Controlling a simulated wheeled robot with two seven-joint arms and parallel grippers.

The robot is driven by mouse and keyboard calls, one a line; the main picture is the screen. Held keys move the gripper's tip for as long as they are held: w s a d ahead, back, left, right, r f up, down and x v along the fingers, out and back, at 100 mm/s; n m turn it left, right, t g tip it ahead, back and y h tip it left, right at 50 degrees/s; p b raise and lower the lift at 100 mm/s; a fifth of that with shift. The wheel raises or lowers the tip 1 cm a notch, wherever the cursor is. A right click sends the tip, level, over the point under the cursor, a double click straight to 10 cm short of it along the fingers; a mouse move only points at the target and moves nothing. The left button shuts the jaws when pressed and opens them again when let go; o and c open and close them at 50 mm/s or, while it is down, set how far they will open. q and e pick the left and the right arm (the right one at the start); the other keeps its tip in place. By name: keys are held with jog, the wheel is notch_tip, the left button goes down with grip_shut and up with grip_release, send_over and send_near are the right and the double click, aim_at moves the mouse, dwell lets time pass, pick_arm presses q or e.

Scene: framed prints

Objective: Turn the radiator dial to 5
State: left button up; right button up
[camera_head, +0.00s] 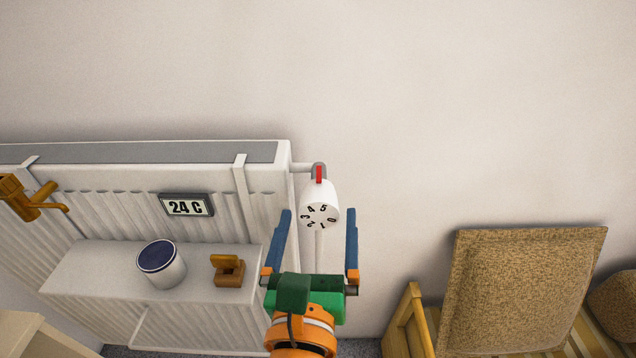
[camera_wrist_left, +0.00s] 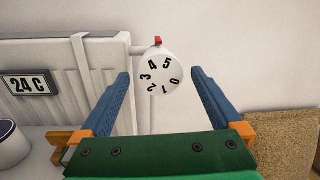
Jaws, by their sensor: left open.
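The white radiator dial (camera_head: 321,206) sits at the radiator's upper right corner, with black numbers 0 to 5 on its face. A red marker (camera_head: 319,174) stands above it; the 4 and 5 are the numbers closest to it, with the marker roughly between them. My left gripper (camera_head: 319,212) is open, its blue fingers on either side of the dial with gaps showing. In the left wrist view the dial (camera_wrist_left: 160,73) appears between the fingertips; how deep they reach is hard to tell. My right gripper is not in view.
The white radiator (camera_head: 110,180) carries a "24 C" display (camera_head: 186,205). A shelf (camera_head: 100,272) before it holds a dark-lidded tin (camera_head: 163,265) and a small wooden item (camera_head: 228,270). The wall above is bare.

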aim_at(322, 191)
pick_arm(q)
jog(key=w, duration=0.2)
jog(key=w+p, duration=0.1)
jog(key=w, duration=0.3)
jog(key=shift+w+d+r+p, duration=0.1)
jog(key=shift+d+r+p, duration=0.1)
jog(key=shift+d+p, duration=0.1)
jog(key=shift+w+f, duration=0.15)
jog(key=shift+w, duration=0.3)
jog(key=shift+s+d, duration=0.1)
jog(key=shift+s, duration=0.05)
jog(key=c, duration=1.3)
